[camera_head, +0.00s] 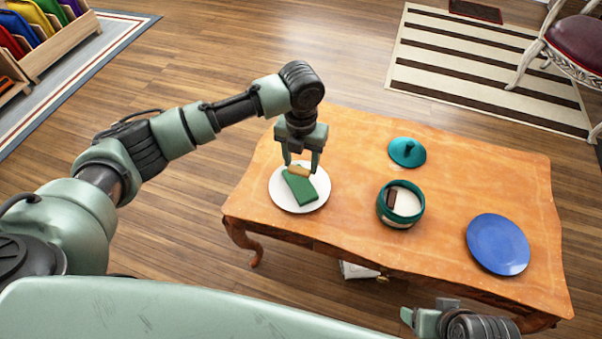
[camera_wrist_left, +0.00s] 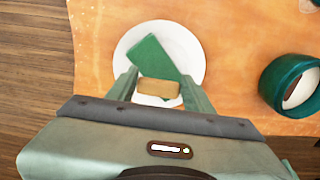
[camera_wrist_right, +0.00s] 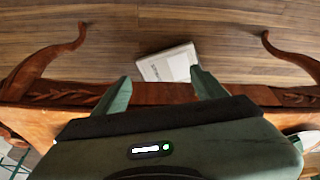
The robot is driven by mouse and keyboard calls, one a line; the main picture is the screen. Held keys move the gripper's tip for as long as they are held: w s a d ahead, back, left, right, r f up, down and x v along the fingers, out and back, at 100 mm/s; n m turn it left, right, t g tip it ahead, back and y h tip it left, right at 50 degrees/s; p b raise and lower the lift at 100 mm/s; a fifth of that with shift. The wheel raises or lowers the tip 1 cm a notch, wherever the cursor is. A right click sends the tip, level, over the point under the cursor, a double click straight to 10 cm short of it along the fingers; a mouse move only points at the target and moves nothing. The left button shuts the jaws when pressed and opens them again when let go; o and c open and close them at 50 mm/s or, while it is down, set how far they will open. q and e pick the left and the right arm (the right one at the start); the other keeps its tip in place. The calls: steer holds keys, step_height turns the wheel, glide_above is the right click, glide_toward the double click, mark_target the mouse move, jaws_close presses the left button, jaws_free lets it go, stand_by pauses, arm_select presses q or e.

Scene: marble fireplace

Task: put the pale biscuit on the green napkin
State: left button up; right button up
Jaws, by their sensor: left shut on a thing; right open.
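The pale biscuit (camera_head: 299,171) is between the fingers of my left gripper (camera_head: 301,163), which is shut on it. In the left wrist view the biscuit (camera_wrist_left: 158,88) lies across between the fingertips, overlapping the near end of the green napkin (camera_wrist_left: 152,56). The folded green napkin (camera_head: 301,186) lies on a white plate (camera_head: 283,199) at the left end of the table. I cannot tell whether the biscuit touches the napkin. My right gripper (camera_wrist_right: 160,88) is open and empty near the table's front edge.
A teal jar (camera_head: 384,209) holding a dark brown piece stands mid-table, with its teal lid (camera_head: 407,153) behind it. A blue plate (camera_head: 497,244) lies at the right. The wooden table (camera_head: 345,150) has free room between them. A white book (camera_wrist_right: 168,65) is on the floor.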

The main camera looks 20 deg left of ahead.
mark_target(301, 179)
arm_select(q)
steer(key=shift+f, duration=0.65)
steer(key=shift+f+b, duration=0.5)
steer(key=shift+f, duration=1.1)
arm_select(e)
steer(key=shift+v, duration=0.75)
steer(key=shift+s+d, duration=0.1)
steer(key=shift+s, duration=0.1)
arm_select(q)
steer(key=o, duration=1.3)
steer(key=shift+f, duration=0.1)
step_height(301, 179, up, 5)
steer(key=shift+r+p, duration=0.1)
steer(key=shift+p, duration=0.6)
step_height(301, 179, up, 7)
steer(key=p, duration=0.1)
arm_select(e)
steer(key=x, duration=0.8)
steer(key=shift+s, duration=0.3)
